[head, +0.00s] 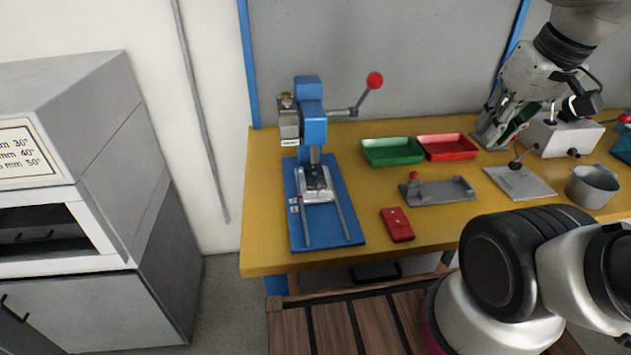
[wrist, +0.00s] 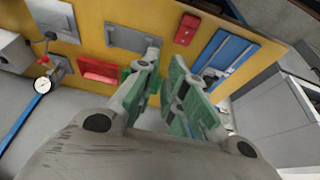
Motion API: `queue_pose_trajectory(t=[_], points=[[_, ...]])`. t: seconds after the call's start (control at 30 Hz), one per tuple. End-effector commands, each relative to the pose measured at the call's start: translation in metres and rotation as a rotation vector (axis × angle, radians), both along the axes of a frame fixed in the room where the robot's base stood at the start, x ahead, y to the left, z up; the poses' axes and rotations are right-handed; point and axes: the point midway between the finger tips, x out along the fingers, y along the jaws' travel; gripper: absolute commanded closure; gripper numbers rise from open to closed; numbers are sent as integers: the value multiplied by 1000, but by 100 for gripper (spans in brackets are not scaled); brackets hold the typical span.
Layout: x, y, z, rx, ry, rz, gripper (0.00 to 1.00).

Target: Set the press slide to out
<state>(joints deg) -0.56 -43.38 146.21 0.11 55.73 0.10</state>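The blue press (head: 311,125) stands at the left end of the yellow bench, with a red-knobbed lever (head: 375,80). Its silver slide (head: 317,185) sits under the ram, at the back part of two rails on the blue base; the rails in front of it are bare. My gripper (head: 492,138) is over the right half of the bench, far from the press. In the wrist view my gripper (wrist: 165,65) has its green-padded fingers apart, with nothing between them.
A green tray (head: 392,151), a red tray (head: 448,147), a grey fixture (head: 437,191) and a red case (head: 397,224) lie between the press and my gripper. A grey pot (head: 592,186) stands at right. A grey cabinet (head: 150,200) is left of the bench.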

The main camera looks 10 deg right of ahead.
Motion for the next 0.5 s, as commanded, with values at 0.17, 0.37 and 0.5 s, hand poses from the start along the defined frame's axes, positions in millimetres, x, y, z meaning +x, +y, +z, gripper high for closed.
queue_pose_trajectory(t=[0.17, 0.37, 0.5], points=[[17, 31, -24, -11, 126, 143, 56], [59, 89, -66, -112, 323, 397, 56], [93, 140, -101, -215, 397, 579, 56]])
